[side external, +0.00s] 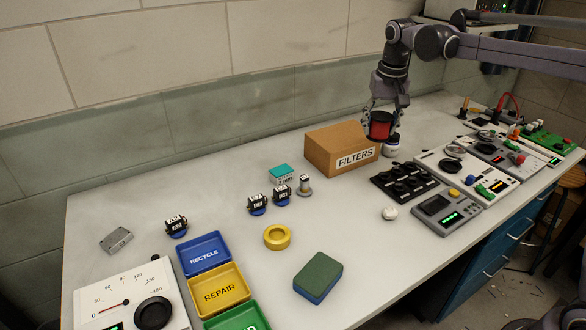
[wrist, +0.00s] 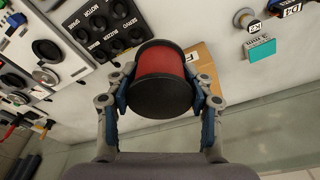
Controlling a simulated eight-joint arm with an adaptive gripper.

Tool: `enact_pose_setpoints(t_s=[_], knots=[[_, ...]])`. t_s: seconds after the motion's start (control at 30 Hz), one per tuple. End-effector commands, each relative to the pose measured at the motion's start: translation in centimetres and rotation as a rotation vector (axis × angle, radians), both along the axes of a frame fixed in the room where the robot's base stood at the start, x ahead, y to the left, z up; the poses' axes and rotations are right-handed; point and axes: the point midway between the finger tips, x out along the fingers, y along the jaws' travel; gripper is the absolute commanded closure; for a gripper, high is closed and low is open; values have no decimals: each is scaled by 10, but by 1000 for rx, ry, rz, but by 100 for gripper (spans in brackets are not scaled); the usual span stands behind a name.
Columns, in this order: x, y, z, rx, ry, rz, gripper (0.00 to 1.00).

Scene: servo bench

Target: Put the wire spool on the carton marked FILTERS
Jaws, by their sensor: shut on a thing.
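The wire spool (side external: 380,127), red with black flanges, is held in my gripper (side external: 384,118). In the wrist view the spool (wrist: 163,75) sits between the two fingers of my gripper (wrist: 160,90), which are shut on it. The brown carton marked FILTERS (side external: 337,150) stands on the bench just left of the gripper in the side view. The spool is beside the carton's right end, at about the height of its top. In the wrist view the carton (wrist: 203,64) is mostly hidden behind the spool and a finger.
A black knob panel (side external: 403,181) and a grey meter (side external: 447,211) lie to the right. A teal block (side external: 281,174) is left of the carton. The coloured trays (side external: 217,290) are at front left.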

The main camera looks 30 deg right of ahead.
Motion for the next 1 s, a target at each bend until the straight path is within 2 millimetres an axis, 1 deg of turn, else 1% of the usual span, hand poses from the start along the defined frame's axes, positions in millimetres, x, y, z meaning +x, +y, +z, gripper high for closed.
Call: enact_pose_setpoints(t_s=[0.03, 0.1, 0.2, 0.3, 0.4, 0.53, 0.67, 1.0], knots=[[14, -11, 6, 0, 0, 10, 84], [29, -22, 12, 0, 0, 31, 84], [47, -39, 20, 0, -1, 60, 84], [59, -52, 25, -1, -2, 81, 84], [66, -61, 28, -1, -3, 98, 84], [71, -66, 29, -1, -4, 110, 84], [80, -56, 21, -1, -4, 116, 84], [118, -1, -19, -2, -4, 116, 84]])
